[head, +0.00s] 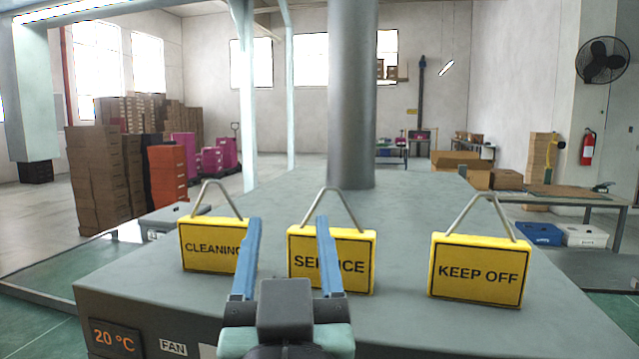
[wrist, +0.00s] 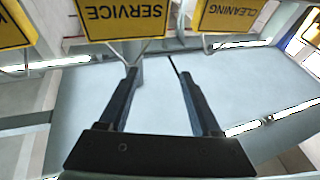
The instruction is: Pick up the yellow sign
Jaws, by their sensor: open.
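Three yellow signs with black letters and wire hangers stand upright in a row on a grey machine top. The CLEANING sign (head: 205,245) is at the left, the SERVICE sign (head: 359,263) in the middle and the KEEP OFF sign (head: 480,270) at the right. My gripper (head: 288,230) is open and empty, its two blue fingers in front of the gap between CLEANING and SERVICE. The fingers cover part of both signs in the head view. In the wrist view the gripper (wrist: 156,75) is below the upside-down SERVICE sign (wrist: 124,18) and CLEANING sign (wrist: 230,14). A third yellow sign (wrist: 10,28) is cut off at the left.
The grey machine top (head: 400,215) has bare room behind the signs and between SERVICE and KEEP OFF. A thick grey column (head: 352,100) rises behind the signs. A FAN label (head: 173,347) and a temperature display (head: 117,340) are on the front.

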